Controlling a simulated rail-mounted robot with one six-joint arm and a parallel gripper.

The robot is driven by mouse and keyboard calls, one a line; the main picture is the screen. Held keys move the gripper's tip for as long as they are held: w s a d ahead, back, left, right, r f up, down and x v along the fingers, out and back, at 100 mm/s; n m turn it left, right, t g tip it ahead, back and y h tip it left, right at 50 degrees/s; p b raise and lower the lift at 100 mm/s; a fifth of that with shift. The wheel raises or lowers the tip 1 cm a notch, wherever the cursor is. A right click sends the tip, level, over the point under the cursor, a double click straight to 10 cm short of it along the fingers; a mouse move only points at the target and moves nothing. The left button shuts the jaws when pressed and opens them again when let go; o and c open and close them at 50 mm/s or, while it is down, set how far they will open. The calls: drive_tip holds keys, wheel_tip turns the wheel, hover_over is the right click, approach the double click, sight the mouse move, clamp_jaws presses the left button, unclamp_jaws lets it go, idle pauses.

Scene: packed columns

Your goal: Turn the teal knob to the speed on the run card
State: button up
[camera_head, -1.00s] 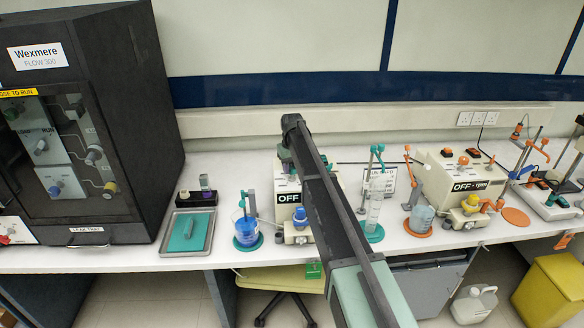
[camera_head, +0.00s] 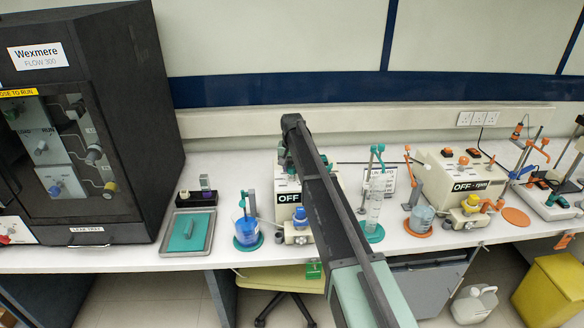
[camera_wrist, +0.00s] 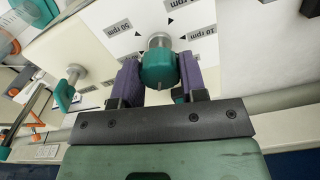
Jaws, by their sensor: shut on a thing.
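The teal knob (camera_wrist: 157,68) sits on a metal shaft on a white dial face (camera_wrist: 120,28) in the wrist view. My gripper (camera_wrist: 159,78) has its two purple fingers shut on the sides of the knob. Labels reading 50 rpm (camera_wrist: 122,28) and 10 rpm (camera_wrist: 204,30) and small black triangles surround it. Which mark the knob points to cannot be told. In the head view my arm hides the knob and much of its white pump (camera_head: 289,220), whose display (camera_head: 288,197) reads OFF. A white card (camera_head: 384,180) stands behind, its text too small to read.
Near the pump stand a blue-filled beaker (camera_head: 246,231), a teal-based cylinder (camera_head: 374,210) and a second, orange-knobbed pump (camera_head: 455,180). A tray (camera_head: 166,246) lies left. In the wrist view another teal piece (camera_wrist: 64,93) on a shaft is close beside my gripper.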

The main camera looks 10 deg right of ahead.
sight(292, 167)
drive_tip(key=o, duration=0.9)
drive_tip(key=shift+o, duration=0.2)
wheel_tip(292, 167, up, 11)
drive_tip(key=p, duration=1)
drive_tip(key=shift+p, duration=0.4)
drive_tip(key=s+f+n+b, duration=0.1)
drive_tip(key=s+f+b, duration=0.2)
drive_tip(key=s, duration=1.1)
drive_tip(key=s+f+n+b, duration=0.1)
drive_tip(key=s+f+b, duration=0.3)
drive_tip(key=s, duration=1)
drive_tip(key=s+f+n+b, duration=0.1)
drive_tip(key=s+f+b, duration=0.2)
drive_tip(key=s, duration=1.1)
drive_tip(key=shift+s+d+f+b, duration=0.15)
drive_tip(key=shift+s+f+b, duration=0.2)
drive_tip(key=shift+f, duration=0.1)
